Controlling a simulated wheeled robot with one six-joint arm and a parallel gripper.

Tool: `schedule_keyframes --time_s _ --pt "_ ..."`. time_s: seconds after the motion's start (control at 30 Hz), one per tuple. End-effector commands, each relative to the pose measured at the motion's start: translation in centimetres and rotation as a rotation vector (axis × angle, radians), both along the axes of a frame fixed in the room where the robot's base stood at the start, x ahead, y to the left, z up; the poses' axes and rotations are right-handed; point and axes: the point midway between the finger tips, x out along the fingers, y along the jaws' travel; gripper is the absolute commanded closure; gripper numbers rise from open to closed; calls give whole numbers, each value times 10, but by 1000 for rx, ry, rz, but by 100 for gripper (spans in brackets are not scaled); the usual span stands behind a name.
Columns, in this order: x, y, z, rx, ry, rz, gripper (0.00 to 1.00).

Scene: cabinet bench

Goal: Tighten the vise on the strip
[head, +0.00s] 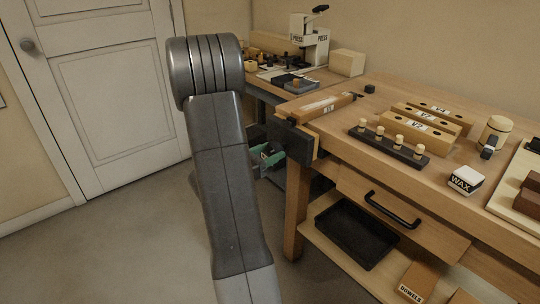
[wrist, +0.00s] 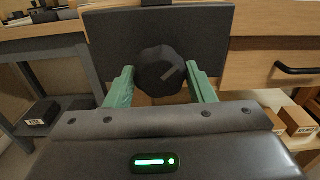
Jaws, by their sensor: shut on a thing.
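The vise is on the left end of the bench, with its dark front jaw (head: 292,140) showing in the head view and filling the upper wrist view (wrist: 215,45). In the head view, my gripper (head: 267,156) is partly hidden behind my arm. A pale, labelled wooden strip (head: 322,106) lies at the bench end by the vise; I cannot tell how firmly the jaws hold it.
A drawer with a black handle (head: 392,208) is below the benchtop, and a black tray (head: 360,238) lies on the lower shelf. The benchtop holds a dark peg rack (head: 388,150), grooved blocks (head: 420,128) and a wax block (head: 466,181). Open floor lies left of the bench.

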Motion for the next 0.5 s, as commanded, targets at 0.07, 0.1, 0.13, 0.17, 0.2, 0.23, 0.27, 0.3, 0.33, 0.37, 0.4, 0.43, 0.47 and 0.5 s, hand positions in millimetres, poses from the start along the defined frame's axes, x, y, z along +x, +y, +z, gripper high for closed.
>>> schedule_keyframes --time_s 0.07,0.1,0.13,0.17,0.2,0.23,0.27,0.3,0.33,0.37,0.4,0.43,0.47,0.5 --pt "0 0 -4 16 -20 0 71" --pt "0 0 -3 24 -31 0 71" --pt "0 0 -3 29 -38 0 71" --pt "0 0 -3 35 -46 0 71" --pt "0 0 -3 43 -57 0 71" --pt "0 0 -3 49 -64 0 71" --pt "0 0 -4 55 -72 0 71" --pt "0 0 -4 62 -81 0 71" --pt "0 0 -4 67 -89 0 71" --pt "0 0 -4 73 -97 0 71" --pt "0 0 -4 81 -108 0 71" --pt "0 0 -4 86 -115 0 71" --pt "0 0 -4 92 -123 0 71" --pt "0 0 -4 99 -132 0 71"
